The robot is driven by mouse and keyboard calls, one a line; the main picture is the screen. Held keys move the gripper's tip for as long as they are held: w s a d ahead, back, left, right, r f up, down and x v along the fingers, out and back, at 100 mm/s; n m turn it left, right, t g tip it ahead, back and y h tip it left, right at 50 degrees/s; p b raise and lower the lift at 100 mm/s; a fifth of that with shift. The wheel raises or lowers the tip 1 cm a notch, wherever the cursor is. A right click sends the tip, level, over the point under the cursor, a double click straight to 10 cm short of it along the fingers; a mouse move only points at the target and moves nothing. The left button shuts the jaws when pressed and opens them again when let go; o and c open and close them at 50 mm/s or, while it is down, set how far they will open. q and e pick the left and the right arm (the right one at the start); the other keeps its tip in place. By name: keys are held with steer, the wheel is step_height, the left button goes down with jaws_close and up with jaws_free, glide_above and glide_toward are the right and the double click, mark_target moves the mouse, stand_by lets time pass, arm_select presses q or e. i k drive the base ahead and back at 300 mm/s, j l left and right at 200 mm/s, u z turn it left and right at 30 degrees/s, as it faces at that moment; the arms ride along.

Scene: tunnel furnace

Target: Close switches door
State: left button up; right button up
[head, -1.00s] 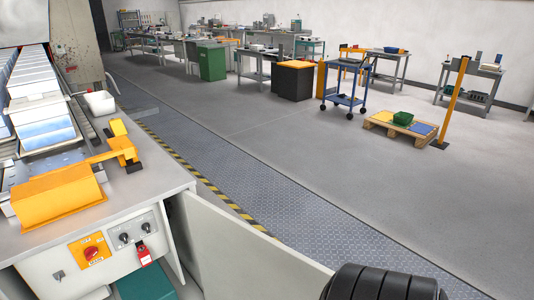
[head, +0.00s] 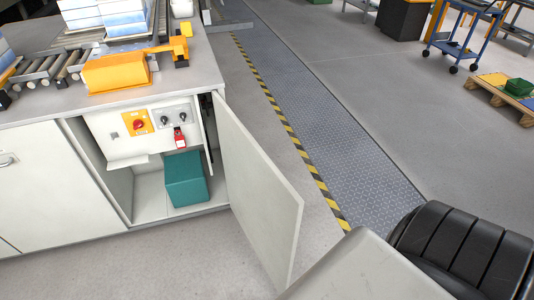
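The switches door (head: 255,195) is a pale panel hinged on the right side of the cabinet opening. It stands wide open, swung out toward the lower right. Inside the opening is a switch panel with a red rotary switch on a yellow plate (head: 138,123), two dark knob switches on a grey plate (head: 174,117) and a red padlock (head: 180,138). A teal box (head: 186,180) sits on the cabinet floor. Neither of my grippers shows in the head view. A pale and black part of my own body fills the lower right, close to the door's outer lower corner.
The worktop above the cabinet holds a yellow-orange cover (head: 117,73), a roller conveyor (head: 45,68) and white-blue blocks (head: 122,16). A closed cabinet door (head: 45,185) is at left. The floor before the cabinet is clear. A blue cart (head: 462,40) and pallet (head: 505,98) stand far right.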

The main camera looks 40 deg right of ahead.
mark_target(268, 209)
steer(key=l, duration=0.55)
steer(key=k+l+u, duration=0.15)
steer(key=l, duration=1)
steer(key=i+l, duration=0.1)
steer(key=l, duration=0.35)
steer(key=i+l+u, duration=0.1)
steer(key=l, duration=0.3)
